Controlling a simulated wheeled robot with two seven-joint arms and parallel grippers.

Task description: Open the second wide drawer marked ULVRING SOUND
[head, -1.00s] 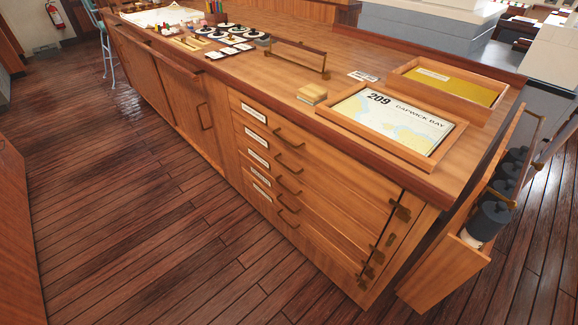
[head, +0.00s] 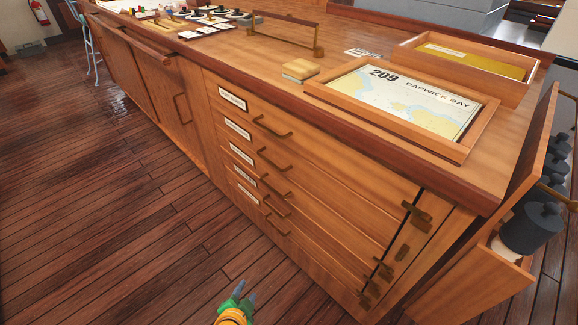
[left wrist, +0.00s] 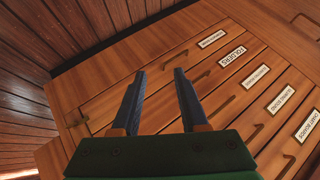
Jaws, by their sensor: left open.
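The chart cabinet (head: 330,195) has several wide, shut drawers, each with a white label and a bar handle. The second drawer from the top has a label (head: 237,128) too small to read in the head view and a handle (head: 276,160). In the left wrist view, the second label (left wrist: 280,98) seems to read ULVRING SOUND, and its handle (left wrist: 253,133) is right of the fingers. My left gripper (head: 243,290) is open and empty, low over the floor in front of the cabinet, apart from the handles. It also shows in the left wrist view (left wrist: 158,72). My right gripper is out of view.
A framed chart (head: 405,100) and a shallow wooden tray (head: 525,90) rest on the cabinet top. A brass latch (head: 415,215) is at the drawers' right edge. A bin (head: 475,275) with dark rolls stands at the right end. The wooden floor (head: 110,210) in front is clear.

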